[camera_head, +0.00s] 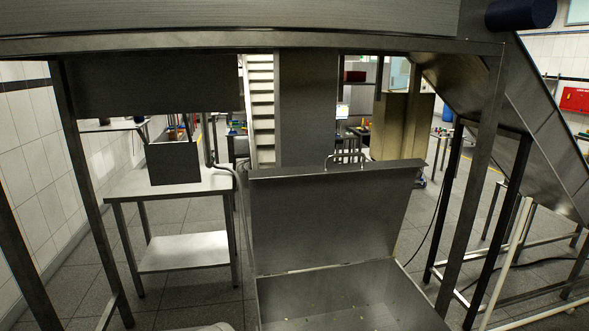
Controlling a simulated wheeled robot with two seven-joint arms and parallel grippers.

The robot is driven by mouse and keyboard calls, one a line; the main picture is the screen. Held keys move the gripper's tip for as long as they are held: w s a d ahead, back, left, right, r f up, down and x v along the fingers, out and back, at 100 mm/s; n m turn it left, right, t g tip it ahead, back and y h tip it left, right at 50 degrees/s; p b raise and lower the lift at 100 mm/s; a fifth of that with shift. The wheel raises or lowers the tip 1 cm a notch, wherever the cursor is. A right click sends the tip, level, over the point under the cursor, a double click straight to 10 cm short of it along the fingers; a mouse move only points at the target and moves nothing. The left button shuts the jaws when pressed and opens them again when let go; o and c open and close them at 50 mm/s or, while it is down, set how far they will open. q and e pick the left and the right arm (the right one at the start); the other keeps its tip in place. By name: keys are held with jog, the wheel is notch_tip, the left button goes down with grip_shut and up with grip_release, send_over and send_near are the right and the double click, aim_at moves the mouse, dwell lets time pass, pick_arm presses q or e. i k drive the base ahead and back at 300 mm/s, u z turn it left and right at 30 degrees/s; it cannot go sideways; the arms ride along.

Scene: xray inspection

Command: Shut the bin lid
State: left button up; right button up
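A grey metal bin (278,300) stands on the floor at the bottom centre, cut off by the lower picture edge. Its lid (330,220) is open, standing nearly upright along the bin's far edge. A thin bent handle (345,156) shows at the lid's top edge. The bin's inside is visible, with only small specks on its floor. Neither of my grippers is in view.
A large metal machine frame (250,42) spans overhead, with legs on both sides of the bin. A sloping metal chute (530,110) is at right. A steel table (180,183) with a dark metal box (174,163) stands at left. The space directly above the bin opening is clear.

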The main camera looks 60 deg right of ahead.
aim_at(302, 218)
jog(key=u, duration=0.1)
jog(key=k, duration=0.55)
jog(key=z, duration=0.55)
